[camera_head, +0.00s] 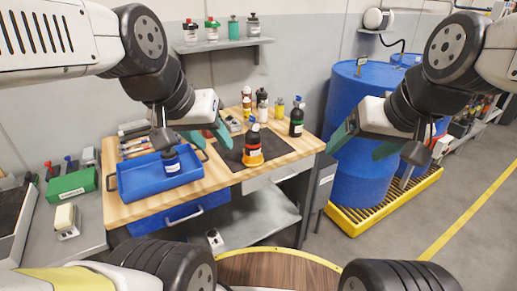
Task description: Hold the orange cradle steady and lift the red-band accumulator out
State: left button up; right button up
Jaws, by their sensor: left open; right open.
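The orange cradle (253,159) sits on a dark mat (278,148) on the wooden workbench. My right gripper (358,146) is open, with green fingers, to the right of the bench's edge, in front of a blue drum. Both grippers look empty.
A blue tray (125,195) on the bench's left holds a dark bottle (171,162) with a pale label. Several bottles stand behind the mat, including a dark green-banded one (297,122). Blue drums (362,185) stand right on a yellow pallet (375,218).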

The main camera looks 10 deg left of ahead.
aim_at(253, 137)
jog(key=i+l+u, duration=0.4)
jog(key=l+u, duration=0.2)
jog(key=i+l+u, duration=0.1)
jog(key=l+u, duration=0.2)
jog(key=i+l+u, duration=0.1)
jog(key=l+u, duration=0.2)
jog(key=l, duration=0.15)
